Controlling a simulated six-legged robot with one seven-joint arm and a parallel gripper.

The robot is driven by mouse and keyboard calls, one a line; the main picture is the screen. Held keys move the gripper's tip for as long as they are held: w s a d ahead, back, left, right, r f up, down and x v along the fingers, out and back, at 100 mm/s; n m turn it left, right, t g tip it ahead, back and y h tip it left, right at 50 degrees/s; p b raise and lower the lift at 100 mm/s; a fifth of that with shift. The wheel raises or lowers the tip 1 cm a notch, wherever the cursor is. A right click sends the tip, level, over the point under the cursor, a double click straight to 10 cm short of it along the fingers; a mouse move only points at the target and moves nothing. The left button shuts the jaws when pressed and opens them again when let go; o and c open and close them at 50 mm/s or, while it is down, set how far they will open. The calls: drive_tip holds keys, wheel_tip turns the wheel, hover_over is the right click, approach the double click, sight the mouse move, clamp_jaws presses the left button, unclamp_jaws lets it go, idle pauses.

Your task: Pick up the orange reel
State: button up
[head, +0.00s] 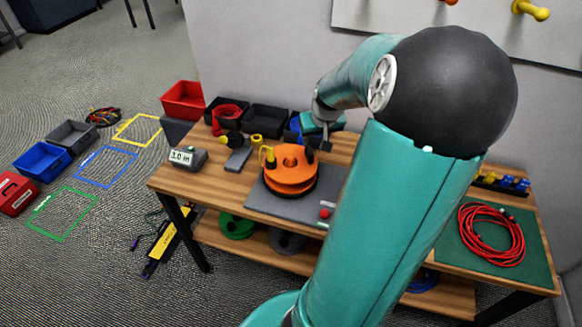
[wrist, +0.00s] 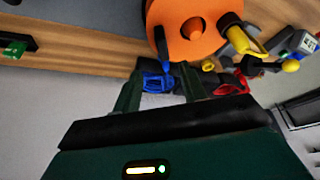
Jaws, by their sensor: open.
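The orange reel (head: 291,165) lies flat on a grey mat (head: 262,203) on the wooden workbench in the head view, with a dark rim under it and a yellow-orange handle at its left. It also shows at the top of the wrist view (wrist: 175,38), cut off by the frame edge. My gripper (head: 313,142) is behind the reel near the back of the bench, partly hidden by my arm. In the wrist view my gripper (wrist: 160,80) has its two dark fingers apart and empty, and the reel is beyond them.
Black bins (head: 268,119) line the bench back; a red bin (head: 184,99) stands left. A grey meter reading "1.0 m" (head: 186,157) sits front left. A red cable coil (head: 491,234) lies on a green mat (head: 452,262) at right. Blue cable (wrist: 157,82) shows between my fingers.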

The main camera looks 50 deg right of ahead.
sight(309, 150)
drive_tip(key=x, duration=0.9)
drive_tip(key=shift+w+a+f, duration=0.2)
drive_tip(key=shift+f, duration=0.2)
clamp_jaws()
